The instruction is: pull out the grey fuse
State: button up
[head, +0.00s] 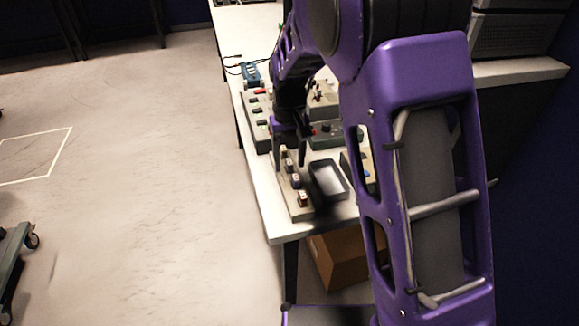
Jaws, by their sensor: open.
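A long beige fuse block (290,204) lies along the left front part of the white table in the head view. Several small upright fuses stand in a row on it, with pale and dark parts; the nearest fuse (302,199) is brownish. I cannot tell which one is the grey fuse at this size. My gripper (296,158) points down over the far part of the row, with its jaws open. Its dark fingers are small and partly merge with the things behind them. I cannot tell whether they touch a fuse.
A dark-rimmed grey tray (314,183) sits right of the block. A panel with green and red parts (257,122), a blue device (251,73) and other control boxes stand farther back. My arm hides the table's right side. A cardboard box (338,262) is below the table.

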aim_at(289, 162)
grip_shut()
dwell(0.3)
jog(key=shift+r, duration=0.25)
dwell(1.1)
jog(key=shift+r+p, duration=2.25)
jog(key=shift+r, duration=0.55)
